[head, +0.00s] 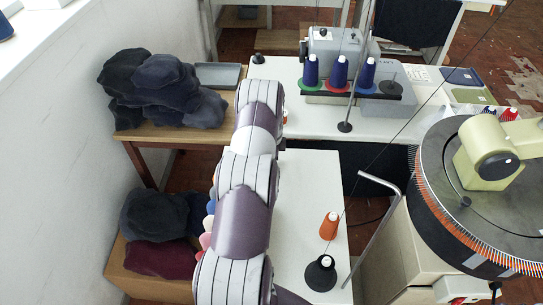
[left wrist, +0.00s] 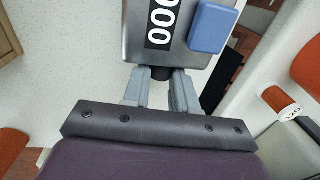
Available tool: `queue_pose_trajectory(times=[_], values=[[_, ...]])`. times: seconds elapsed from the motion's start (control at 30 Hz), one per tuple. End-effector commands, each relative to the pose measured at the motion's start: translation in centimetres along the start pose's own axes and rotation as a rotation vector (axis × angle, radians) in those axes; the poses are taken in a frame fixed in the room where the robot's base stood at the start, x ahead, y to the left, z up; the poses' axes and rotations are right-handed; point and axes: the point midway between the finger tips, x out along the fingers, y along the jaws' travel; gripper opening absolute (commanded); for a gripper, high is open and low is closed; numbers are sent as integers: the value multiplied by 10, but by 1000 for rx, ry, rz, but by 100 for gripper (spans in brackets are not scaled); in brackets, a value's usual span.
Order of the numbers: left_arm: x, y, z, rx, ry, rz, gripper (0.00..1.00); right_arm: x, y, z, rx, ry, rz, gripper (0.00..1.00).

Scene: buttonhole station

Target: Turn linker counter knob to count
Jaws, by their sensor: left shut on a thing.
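In the left wrist view, a grey linker counter (left wrist: 138,32) shows white digits reading 000 on a black strip. A blue block (left wrist: 212,27) sits at its right side. A dark round counter knob (left wrist: 161,73) sticks out of its lower edge. My left gripper (left wrist: 160,80) has its two grey fingers on either side of this knob, shut on it; the fingers partly hide it. In the head view my left arm runs up the middle, and its gripper and the counter cannot be made out there. My right gripper is in neither view.
In the head view, the round linker dial (head: 433,186) stands at the right, with a bent grey rod (head: 373,231) beside it. An orange cone (head: 329,226) and a black cone (head: 320,273) stand on the white table (head: 297,190). Dark fabric piles (head: 160,88) lie at the left.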

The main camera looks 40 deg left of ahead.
Motion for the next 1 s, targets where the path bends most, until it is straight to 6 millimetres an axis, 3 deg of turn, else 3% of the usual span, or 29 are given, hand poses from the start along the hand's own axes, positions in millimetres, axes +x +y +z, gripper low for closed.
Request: queue_pose_trajectory(times=[0.2,0.23,0.3,0.67,0.77,1.0], values=[[-1,-1,0,0,0,-3,0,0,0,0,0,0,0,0],[-1,-1,0,0,0,-3,33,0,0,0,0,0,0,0],[-1,-1,0,0,0,-3,53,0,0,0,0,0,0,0],[-5,-1,0,0,0,-2,53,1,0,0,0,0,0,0],[-18,-2,0,0,0,-4,53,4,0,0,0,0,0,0],[-74,-1,0,0,0,-6,53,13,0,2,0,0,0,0]])
